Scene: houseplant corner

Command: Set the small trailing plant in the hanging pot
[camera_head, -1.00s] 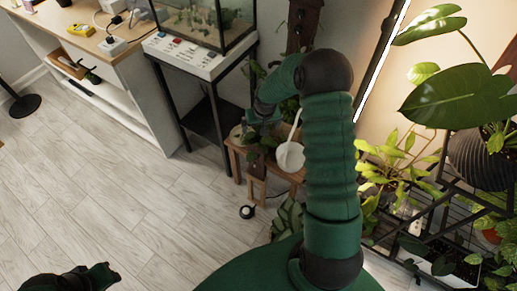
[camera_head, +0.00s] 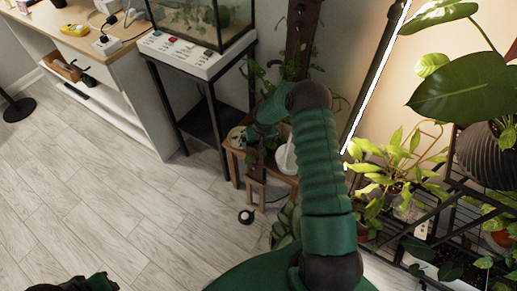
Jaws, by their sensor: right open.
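My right arm reaches away from me over the floor to a small wooden stand (camera_head: 236,168). My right gripper (camera_head: 257,150) is open above the stand, among small green leaves; I see nothing clearly between its fingers. Trailing green foliage (camera_head: 256,74) shows behind my arm, in front of a dark upright post (camera_head: 300,45). I cannot tell which leaves belong to the small trailing plant, and I cannot clearly make out the hanging pot. My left gripper (camera_head: 88,284) is cut off at the bottom left edge, and its fingers cannot be judged.
A white rounded vessel (camera_head: 286,157) stands beside my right gripper, partly hidden by my arm. A glass tank (camera_head: 205,22) on a black stand (camera_head: 207,122) is behind left. A black rack (camera_head: 470,190) with leafy plants fills the right. The wooden floor at left is clear.

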